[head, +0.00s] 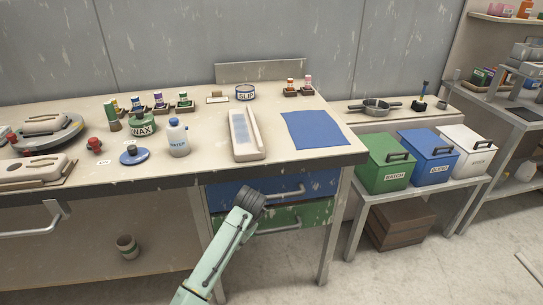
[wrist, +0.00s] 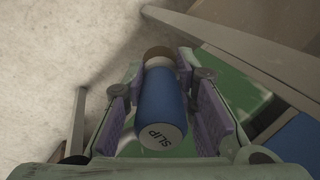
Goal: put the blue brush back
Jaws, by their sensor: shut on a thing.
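My gripper (wrist: 166,102) is shut on the blue brush (wrist: 160,105) in the wrist view. The brush has a thick blue handle with a pale end cap lettered SLIP, a pale band and a brown tip at the far end. In the head view my gripper (head: 250,197) is in front of the workbench, by the blue drawer front; the brush cannot be made out there. A round pot with a blue SLIP label (head: 245,93) stands at the back of the bench. A green brush (head: 112,116) stands upright beside the green WAX pot (head: 142,124).
Blue (head: 270,188) and green drawers are below. Lidded bins (head: 387,165) stand at the right.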

